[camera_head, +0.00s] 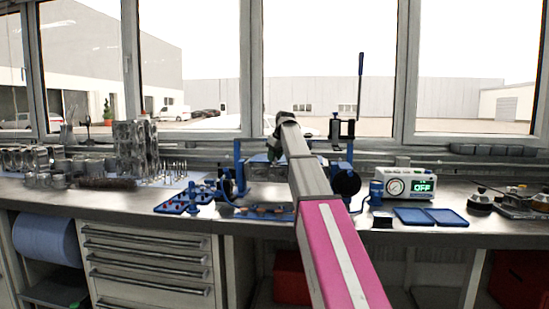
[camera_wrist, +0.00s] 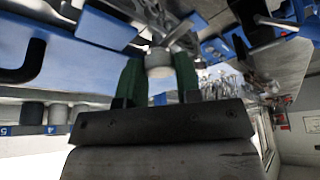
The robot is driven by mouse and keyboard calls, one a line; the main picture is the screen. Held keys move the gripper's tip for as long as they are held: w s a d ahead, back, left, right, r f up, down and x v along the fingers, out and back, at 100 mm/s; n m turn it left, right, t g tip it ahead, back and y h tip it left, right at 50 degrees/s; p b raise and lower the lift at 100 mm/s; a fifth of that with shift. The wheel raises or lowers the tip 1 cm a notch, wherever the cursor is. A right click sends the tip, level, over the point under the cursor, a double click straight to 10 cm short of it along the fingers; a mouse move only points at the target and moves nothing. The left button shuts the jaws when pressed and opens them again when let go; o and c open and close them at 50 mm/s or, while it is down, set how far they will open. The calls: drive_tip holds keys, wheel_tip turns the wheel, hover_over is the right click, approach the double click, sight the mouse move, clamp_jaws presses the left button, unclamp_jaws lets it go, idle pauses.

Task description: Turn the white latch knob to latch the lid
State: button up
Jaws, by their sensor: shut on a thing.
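The white latch knob (camera_wrist: 159,60) shows in the wrist view, between the two green fingers of my gripper (camera_wrist: 158,74). The fingers are closed on its sides. Blue and metal fixture parts (camera_wrist: 108,28) lie just beyond it. In the head view the blue-framed fixture (camera_head: 239,165) stands on the bench, and my arm runs across its middle. My arm hides the knob there, and the fingers cannot be made out clearly. I cannot tell the lid's outline or the latch's angle.
A control box (camera_head: 408,186) reading OFF and blue trays (camera_head: 430,216) stand to the right. A blue rack (camera_head: 184,202) and metal engine parts (camera_head: 135,148) are to the left. A tall blue-handled lever (camera_head: 360,85) rises right of my arm. Bare bench shows between some items.

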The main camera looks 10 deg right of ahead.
drive_tip(key=n+g, duration=0.1)
drive_tip(key=n, duration=0.2)
drive_tip(key=n+g+y, duration=0.1)
drive_tip(key=n, duration=0.3)
drive_tip(key=shift+w, duration=0.2)
drive_tip(key=n+g, duration=0.1)
drive_tip(key=n, duration=0.2)
drive_tip(key=n+g, duration=0.1)
drive_tip(key=n, duration=0.2)
drive_tip(key=shift+y, duration=0.3)
drive_tip(key=shift+n, duration=0.4)
drive_tip(key=o, duration=0.9)
